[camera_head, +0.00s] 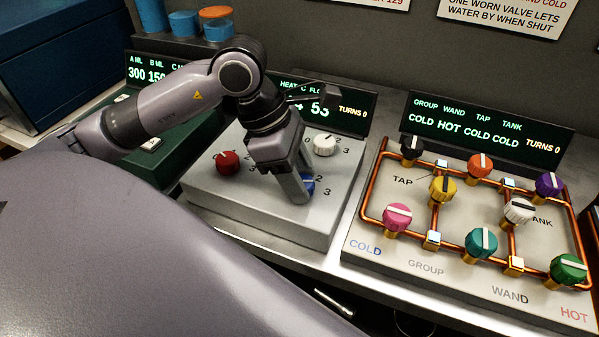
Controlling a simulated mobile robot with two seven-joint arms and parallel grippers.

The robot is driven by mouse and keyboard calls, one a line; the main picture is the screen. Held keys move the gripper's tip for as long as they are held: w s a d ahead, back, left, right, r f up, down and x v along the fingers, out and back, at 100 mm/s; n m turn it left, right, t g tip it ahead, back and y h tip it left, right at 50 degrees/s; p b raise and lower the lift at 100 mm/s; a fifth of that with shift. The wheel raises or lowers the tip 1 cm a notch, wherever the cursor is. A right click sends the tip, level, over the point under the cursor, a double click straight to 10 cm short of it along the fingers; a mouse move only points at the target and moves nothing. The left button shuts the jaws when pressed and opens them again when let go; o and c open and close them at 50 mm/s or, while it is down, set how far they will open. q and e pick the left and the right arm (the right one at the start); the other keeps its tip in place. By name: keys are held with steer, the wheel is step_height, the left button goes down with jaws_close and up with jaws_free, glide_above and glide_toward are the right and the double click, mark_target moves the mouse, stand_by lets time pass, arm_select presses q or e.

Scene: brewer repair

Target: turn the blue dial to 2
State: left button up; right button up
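The blue dial (308,184) sits at the front right of the grey panel (270,225) in the middle. It is mostly hidden behind a finger of my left gripper. Numbers 2 and 3 show to its right; its pointer direction is hard to read. My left gripper (301,184) points down over the dial, with the near finger in front of its left side. The far finger is mostly hidden, so I cannot tell whether the fingers grip the dial. My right gripper is not in view.
A red dial (228,162) and a white dial (325,144) stand on the same panel. The display behind it (353,113) reads "TURNS 0" and is partly covered by my arm. To the right is a board (470,265) with copper pipes and several coloured knobs.

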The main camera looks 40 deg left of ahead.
arm_select(q)
steer(key=c, duration=0.5)
steer(key=n+t+b, duration=0.1)
steer(key=n+b, duration=0.1)
steer(key=n, duration=0.1)
steer(key=shift+f+y+b, duration=0.1)
steer(key=shift+y+b, duration=0.2)
steer(key=shift+b, duration=0.1)
steer(key=n+t+b, duration=0.1)
steer(key=n, duration=0.1)
steer(key=shift+d+n+y, duration=0.1)
steer(key=shift+n+y, duration=0.3)
steer(key=shift+n+y+b, duration=0.5)
steer(key=shift+n+b, duration=0.2)
steer(key=shift+n, duration=0.7)
steer(key=shift+t, duration=0.3)
steer(key=o, duration=1)
steer(key=shift+s, duration=0.1)
